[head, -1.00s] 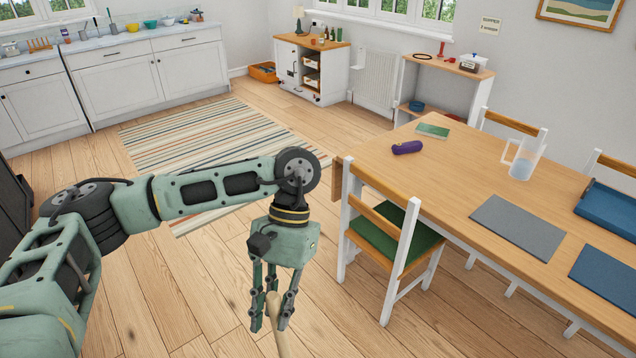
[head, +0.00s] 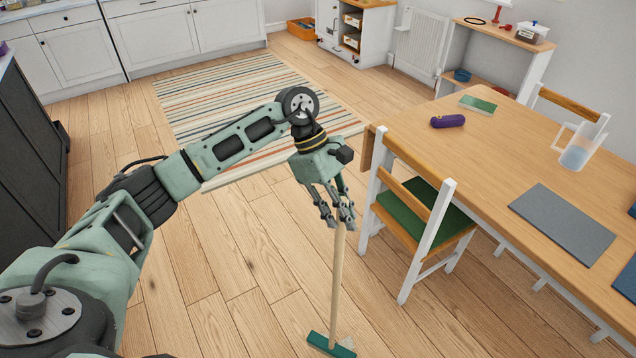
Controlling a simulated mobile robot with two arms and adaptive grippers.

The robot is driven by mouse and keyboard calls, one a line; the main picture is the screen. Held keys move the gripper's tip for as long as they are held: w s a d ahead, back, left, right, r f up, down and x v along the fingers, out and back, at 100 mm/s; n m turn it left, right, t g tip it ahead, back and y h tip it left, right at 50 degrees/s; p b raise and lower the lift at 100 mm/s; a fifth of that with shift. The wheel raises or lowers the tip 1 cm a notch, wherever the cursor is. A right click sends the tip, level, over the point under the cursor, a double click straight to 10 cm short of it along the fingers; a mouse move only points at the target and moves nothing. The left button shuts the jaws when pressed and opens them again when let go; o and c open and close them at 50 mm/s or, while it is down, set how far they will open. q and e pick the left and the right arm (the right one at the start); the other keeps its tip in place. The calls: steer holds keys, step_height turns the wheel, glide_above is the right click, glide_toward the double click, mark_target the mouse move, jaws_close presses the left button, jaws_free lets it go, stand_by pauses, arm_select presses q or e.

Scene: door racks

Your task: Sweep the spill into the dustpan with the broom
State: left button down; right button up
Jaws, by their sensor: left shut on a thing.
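My left gripper (head: 337,221) is shut on the top of the broom's wooden handle (head: 337,280). The broom stands nearly upright, with its green head (head: 331,345) on the floor at the bottom edge of the head view. A small pale patch (head: 348,341) shows beside the broom head; I cannot tell whether it is the spill. No dustpan can be made out. My right gripper is not in view.
A chair with a green seat (head: 413,212) stands right of the broom, tucked at the wooden table (head: 482,160). A striped rug (head: 240,100) lies farther back. A dark cabinet (head: 25,160) is at left. Wooden floor (head: 215,275) left of the broom is clear.

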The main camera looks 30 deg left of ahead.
arm_select(q)
steer(key=w+a+f+n+t+y, duration=0.1)
steer(key=w+a+n+t, duration=0.2)
steer(key=w+a+n, duration=0.1)
steer(key=w+a+f+n+t+y+b, duration=0.1)
steer(key=w+a+f+n+t, duration=0.1)
steer(key=w+a+n, duration=0.3)
steer(key=a+n, duration=0.1)
steer(key=n, duration=0.2)
steer(key=shift+w+a+f+n+t, duration=0.25)
steer(key=shift+a+n+t, duration=0.15)
